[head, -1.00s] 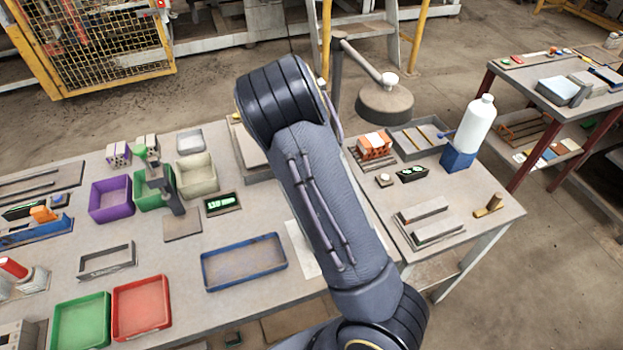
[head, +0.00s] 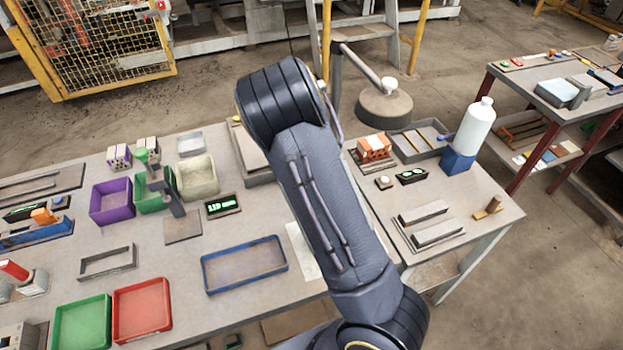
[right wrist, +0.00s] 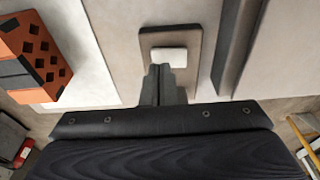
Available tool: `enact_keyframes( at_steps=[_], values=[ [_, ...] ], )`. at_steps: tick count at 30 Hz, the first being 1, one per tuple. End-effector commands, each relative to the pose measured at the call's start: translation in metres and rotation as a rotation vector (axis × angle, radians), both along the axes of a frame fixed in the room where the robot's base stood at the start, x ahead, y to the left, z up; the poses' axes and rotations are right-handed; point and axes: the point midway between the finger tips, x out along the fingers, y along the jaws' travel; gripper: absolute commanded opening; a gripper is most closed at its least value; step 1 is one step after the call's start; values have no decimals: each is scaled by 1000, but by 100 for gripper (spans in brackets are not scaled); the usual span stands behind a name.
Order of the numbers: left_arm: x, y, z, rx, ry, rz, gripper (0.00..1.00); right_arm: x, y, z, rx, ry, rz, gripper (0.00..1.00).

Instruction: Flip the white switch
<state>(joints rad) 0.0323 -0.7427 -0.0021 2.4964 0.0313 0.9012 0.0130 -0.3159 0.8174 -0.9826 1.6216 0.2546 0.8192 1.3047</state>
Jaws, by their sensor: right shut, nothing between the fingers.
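In the right wrist view the white switch (right wrist: 169,57) is a small white rounded block on a brown base plate (right wrist: 197,36). My right gripper (right wrist: 160,68) is shut and empty. Its dark fingertips are just at the near edge of the white switch, over the base plate; I cannot tell whether they touch. In the head view my own arm fills the middle and hides its gripper. A small white button (head: 384,181) on a base shows right of the arm there; I cannot tell if it is the same switch. My left gripper is not in view.
In the right wrist view an orange brick with dark holes (right wrist: 35,55) lies at left on a pale sheet, and a grey ledge (right wrist: 233,45) runs close at right. In the head view, a blue tray (head: 244,284), a red tray (head: 141,309) and a white bottle (head: 474,130) stand on the tables.

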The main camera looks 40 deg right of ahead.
Motion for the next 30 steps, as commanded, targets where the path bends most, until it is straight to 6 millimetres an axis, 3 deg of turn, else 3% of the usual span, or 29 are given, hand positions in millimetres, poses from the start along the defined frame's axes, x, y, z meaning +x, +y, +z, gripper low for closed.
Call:
enact_keyframes(
  at_steps=[1,18,30],
  values=[
    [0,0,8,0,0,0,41,0,0,9,0,-1,0,0],
    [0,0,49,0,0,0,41,0,0,55,1,-1,0,0],
    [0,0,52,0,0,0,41,0,0,58,1,-1,0,0]
  ],
)
